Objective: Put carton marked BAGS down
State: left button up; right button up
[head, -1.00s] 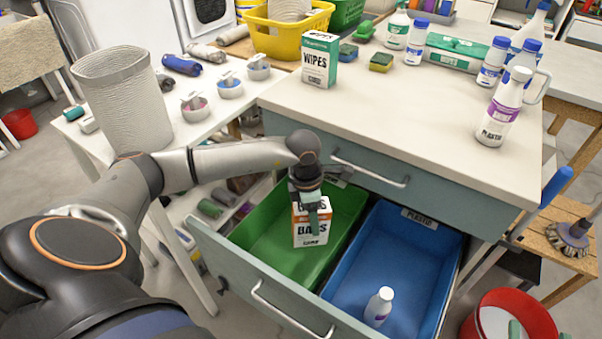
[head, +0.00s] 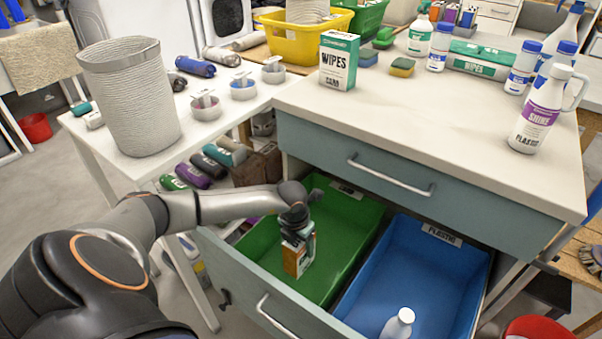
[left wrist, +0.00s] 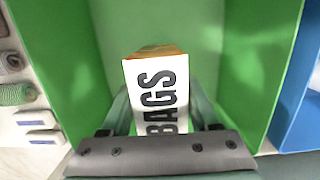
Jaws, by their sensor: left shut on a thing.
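The carton marked BAGS (head: 296,256) is orange and white and is held in my left gripper (head: 298,232). In the left wrist view the carton (left wrist: 160,95) shows its white BAGS face between the two fingers, with the green bin (left wrist: 245,60) around it. In the head view the carton is inside the outline of the green bin (head: 345,235), in the left part of the open drawer (head: 235,275). I cannot tell whether its bottom touches the bin floor. My right gripper does not show.
A blue bin (head: 455,270) labelled PLASTIC sits right of the green one and holds a white bottle (head: 398,324). The countertop (head: 430,125) above carries a WIPES carton (head: 338,60) and a SHINE bottle (head: 540,112). A side table with a tall basket (head: 130,100) stands at left.

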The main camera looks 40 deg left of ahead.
pick_arm(q)
jog(key=shift+f, duration=0.8)
notch_tip(320, 180, down, 3)
jog(key=shift+r+b, duration=0.1)
jog(key=shift+b, duration=0.6)
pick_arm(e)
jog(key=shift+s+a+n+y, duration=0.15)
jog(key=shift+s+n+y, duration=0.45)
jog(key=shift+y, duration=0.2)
pick_arm(q)
jog(key=o, duration=1.3)
jog(key=shift+o, duration=0.2)
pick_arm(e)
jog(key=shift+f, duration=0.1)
